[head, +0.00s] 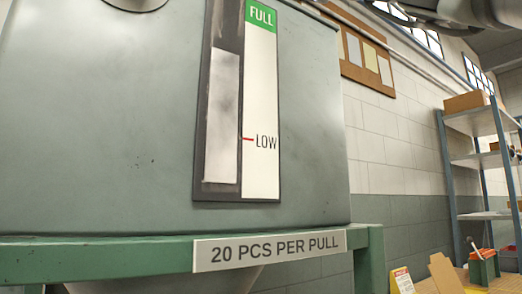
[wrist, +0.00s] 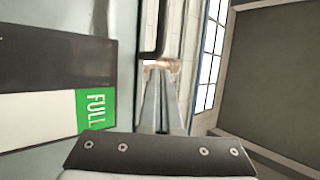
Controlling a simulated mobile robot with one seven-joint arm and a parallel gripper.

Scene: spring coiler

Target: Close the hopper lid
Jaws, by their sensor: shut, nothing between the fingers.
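The hopper (head: 120,120) is a large grey-green box filling the left of the head view. Its upper rim and lid are out of frame there, so I cannot tell how the lid stands. Its front carries a level gauge (head: 262,110) marked FULL and LOW; the green FULL label (wrist: 96,108) also shows sideways at the left of the wrist view. My gripper (wrist: 162,82) is shut and empty, beside the hopper's front face. A dark curved bar (wrist: 152,52) shows beyond the fingertips; I cannot tell whether it belongs to the lid or whether the fingers touch it.
A green frame (head: 90,262) with a sign (head: 268,248) reading 20 PCS PER PULL runs below the hopper. Shelves (head: 478,122) with boxes stand at the right by the wall. A wooden surface (head: 428,286) with small items lies low right. Windows (wrist: 211,55) show in the wrist view.

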